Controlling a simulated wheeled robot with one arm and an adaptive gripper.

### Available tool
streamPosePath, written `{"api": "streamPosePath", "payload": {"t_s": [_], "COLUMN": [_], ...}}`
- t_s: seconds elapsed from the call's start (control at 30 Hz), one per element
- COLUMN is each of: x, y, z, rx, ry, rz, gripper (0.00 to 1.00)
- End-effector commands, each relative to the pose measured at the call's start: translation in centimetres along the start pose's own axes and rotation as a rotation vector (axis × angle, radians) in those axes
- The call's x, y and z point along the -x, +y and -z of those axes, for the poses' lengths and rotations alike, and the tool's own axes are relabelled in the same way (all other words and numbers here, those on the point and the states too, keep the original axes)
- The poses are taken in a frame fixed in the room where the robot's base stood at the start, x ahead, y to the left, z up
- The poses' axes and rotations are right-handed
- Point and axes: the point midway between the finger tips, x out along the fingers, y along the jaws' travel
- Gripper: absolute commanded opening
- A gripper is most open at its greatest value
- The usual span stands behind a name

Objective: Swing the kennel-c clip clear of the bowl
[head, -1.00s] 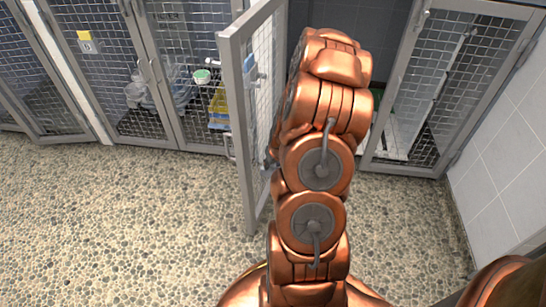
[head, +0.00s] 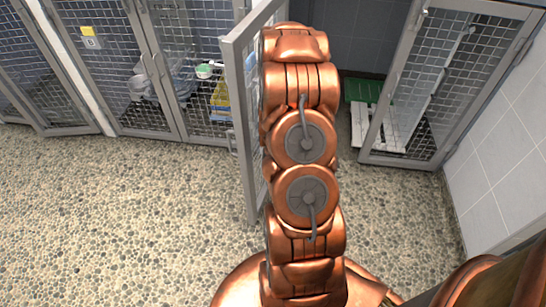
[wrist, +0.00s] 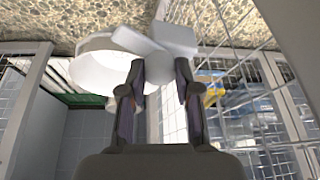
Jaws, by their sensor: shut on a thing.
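In the wrist view my gripper (wrist: 161,70) has its two dark fingers closed about a rounded pale piece of the clip (wrist: 160,68). Pale blocks of the clip's mount stand just beyond the fingertips, by the mesh door. The white bowl (wrist: 92,68) is just left of the fingers, very close to the clip; whether they touch I cannot tell. In the head view the mesh door (head: 238,90) stands open, and my copper arm reaches up beside it. The arm hides my gripper, the clip and the bowl there.
A kennel gate (head: 440,85) is at the right, with a green item (head: 362,90) and a white slatted board (head: 365,125) beside it. Closed mesh kennels at the left bear a yellow label (head: 88,31). The pebbled floor (head: 120,220) is clear.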

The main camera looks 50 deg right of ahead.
Motion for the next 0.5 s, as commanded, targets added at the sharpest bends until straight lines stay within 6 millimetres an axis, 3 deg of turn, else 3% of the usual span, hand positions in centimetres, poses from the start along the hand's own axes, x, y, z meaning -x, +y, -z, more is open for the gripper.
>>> {"api": "streamPosePath", "payload": {"t_s": [0.17, 0.2, 0.43, 0.5], "x": [-0.04, -0.03, -0.02, -0.01], "y": [-0.03, -0.03, -0.03, -0.02], "z": [0.09, 0.1, 0.07, 0.07], "rx": [0.001, 0.001, 0.002, 0.002], "ry": [0.002, 0.003, 0.002, 0.002], "rz": [0.001, 0.001, 0.001, 0.001], "gripper": [0.0, 0.34, 0.57, 0.57]}}
